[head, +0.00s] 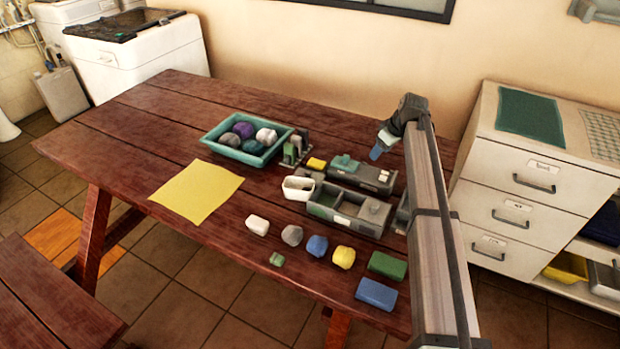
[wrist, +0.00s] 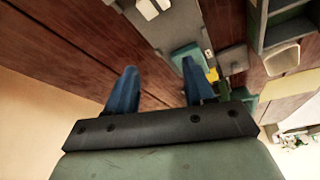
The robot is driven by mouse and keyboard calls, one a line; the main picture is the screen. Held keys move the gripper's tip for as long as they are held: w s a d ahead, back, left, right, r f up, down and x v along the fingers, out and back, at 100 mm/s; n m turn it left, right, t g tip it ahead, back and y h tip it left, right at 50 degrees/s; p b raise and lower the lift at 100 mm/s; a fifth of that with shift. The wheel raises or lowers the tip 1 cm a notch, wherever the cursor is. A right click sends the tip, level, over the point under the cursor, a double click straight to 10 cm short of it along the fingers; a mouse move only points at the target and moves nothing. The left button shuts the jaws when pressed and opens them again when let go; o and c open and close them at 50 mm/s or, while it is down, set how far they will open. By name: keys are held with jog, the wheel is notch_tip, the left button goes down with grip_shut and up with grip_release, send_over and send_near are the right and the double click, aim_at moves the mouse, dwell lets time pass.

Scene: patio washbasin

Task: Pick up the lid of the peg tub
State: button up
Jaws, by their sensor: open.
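A teal lid-like piece with a small raised knob (head: 345,162) sits on the left part of a long grey holder (head: 364,183) towards the back right of the table; I take it for the lid of the peg tub. A tub under it cannot be made out. In the wrist view the teal piece (wrist: 186,56) is partly behind the right finger. My gripper (head: 377,153) is open and empty, its blue fingers above the table just right of and higher than the teal piece. The fingers also show in the wrist view (wrist: 157,82), with bare table between them.
A divided grey box (head: 347,222) and a white cup (head: 298,188) stand in front of the holder. A yellow block (head: 317,163) and a grey-green stand (head: 296,148) are to its left. A teal tray (head: 222,147) holds several balls. Several blocks and lumps lie along the front.

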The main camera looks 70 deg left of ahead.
jog(key=s+a+r+n+g+h, duration=0.1)
jog(key=s+a+r+n, duration=0.1)
jog(key=s, duration=0.7)
jog(key=s+a+r+n+g, duration=0.1)
jog(key=s+a+n, duration=0.15)
jog(key=s, duration=0.65)
send_over(309, 171)
jog(key=w+d, duration=0.1)
jog(key=d, duration=0.1)
notch_tip(309, 171, down, 8)
jog(key=shift+w+r, duration=0.15)
jog(key=shift+x, duration=2.6)
jog(key=shift+w, duration=0.2)
jog(key=shift+c, duration=0.2)
grip_shut()
